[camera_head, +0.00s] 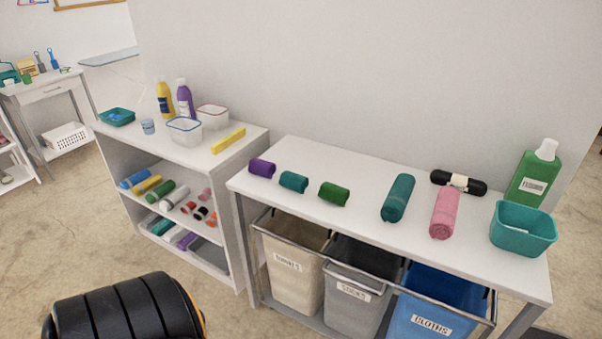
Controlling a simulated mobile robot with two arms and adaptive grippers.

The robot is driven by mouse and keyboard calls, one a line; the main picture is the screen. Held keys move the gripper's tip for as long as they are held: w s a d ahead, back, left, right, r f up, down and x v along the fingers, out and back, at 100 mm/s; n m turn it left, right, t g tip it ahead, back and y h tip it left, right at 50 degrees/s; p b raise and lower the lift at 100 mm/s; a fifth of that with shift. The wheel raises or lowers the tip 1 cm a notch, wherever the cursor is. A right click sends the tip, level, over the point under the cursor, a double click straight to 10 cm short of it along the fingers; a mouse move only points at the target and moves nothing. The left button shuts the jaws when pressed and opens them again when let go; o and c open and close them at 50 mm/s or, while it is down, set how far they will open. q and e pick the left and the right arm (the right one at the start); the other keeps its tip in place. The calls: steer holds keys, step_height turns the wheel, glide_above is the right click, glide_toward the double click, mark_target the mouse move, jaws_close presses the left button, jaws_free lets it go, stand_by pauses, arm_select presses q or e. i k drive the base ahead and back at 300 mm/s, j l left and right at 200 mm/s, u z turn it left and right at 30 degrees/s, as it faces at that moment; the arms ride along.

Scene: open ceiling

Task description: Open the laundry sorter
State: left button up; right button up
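The laundry sorter stands under the right white table, with a grey metal rail frame around its bins. It holds a beige bin (296,283), a grey bin (350,312) and a blue bin (418,320), each with a white label on its front. The visible parts of the bin tops are uncovered. Their rear parts are hidden under the tabletop, and the blue bin's bottom is cut off by the frame edge. A black ribbed part of my own body shows at lower left. Neither gripper is in view.
On the white table (310,160) lie several rolled towels, a black roll with a white band (458,182), a teal tub (522,228) and a green bottle (533,175). A white shelf unit (185,150) with containers stands left. Floor at left is free.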

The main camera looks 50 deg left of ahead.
mark_target(316, 322)
steer(key=u, duration=1)
